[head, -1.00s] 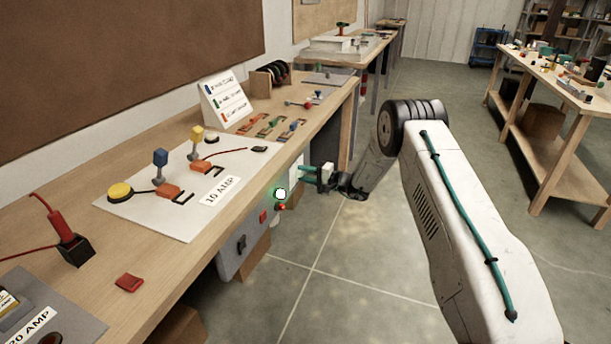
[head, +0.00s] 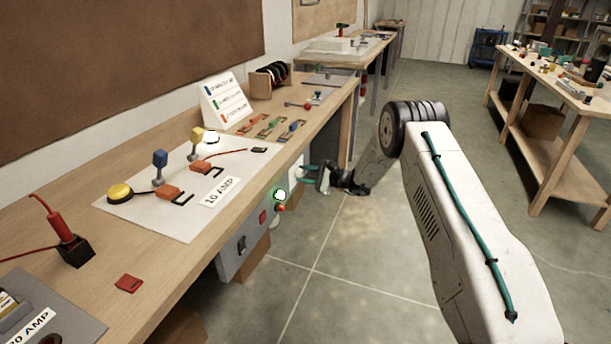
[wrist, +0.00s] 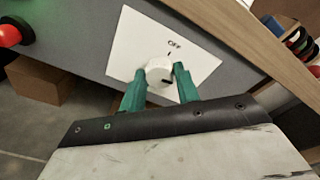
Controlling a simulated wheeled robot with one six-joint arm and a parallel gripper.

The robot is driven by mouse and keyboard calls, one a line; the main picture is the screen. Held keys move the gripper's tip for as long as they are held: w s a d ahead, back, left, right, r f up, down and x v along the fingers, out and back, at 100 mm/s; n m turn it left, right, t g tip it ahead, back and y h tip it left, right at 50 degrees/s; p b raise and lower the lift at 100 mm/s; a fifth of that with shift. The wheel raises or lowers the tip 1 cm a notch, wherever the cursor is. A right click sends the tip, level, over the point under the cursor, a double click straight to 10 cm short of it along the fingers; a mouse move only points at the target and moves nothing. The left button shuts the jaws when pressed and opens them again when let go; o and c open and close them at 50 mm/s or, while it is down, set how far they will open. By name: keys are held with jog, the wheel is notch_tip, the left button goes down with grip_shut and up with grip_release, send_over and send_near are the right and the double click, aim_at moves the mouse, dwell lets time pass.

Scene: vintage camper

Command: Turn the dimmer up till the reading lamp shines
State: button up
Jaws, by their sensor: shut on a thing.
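The dimmer is a round white knob (wrist: 157,67) on a white plate (wrist: 122,40) marked OFF, in the wrist view. My gripper (wrist: 160,78) has its two green fingers on opposite sides of the knob and is shut on it. A dark mark on the knob points away from the OFF line. In the head view my gripper (head: 308,173) is at the bench front, and the knob is hard to make out there.
The workbench (head: 330,100) overhangs the grey front panel (head: 240,250). A glowing green-rimmed light (head: 280,195), a red button (head: 263,217) and a black switch (head: 241,243) sit on that panel.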

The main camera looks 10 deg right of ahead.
jog(key=shift+d+f+m, duration=0.15)
jog(key=shift+m, duration=0.35)
jog(key=o, duration=1)
jog(key=shift+c, duration=0.2)
jog(key=v, duration=0.7)
jog(key=shift+s+d, duration=0.2)
jog(key=shift+d, duration=0.05)
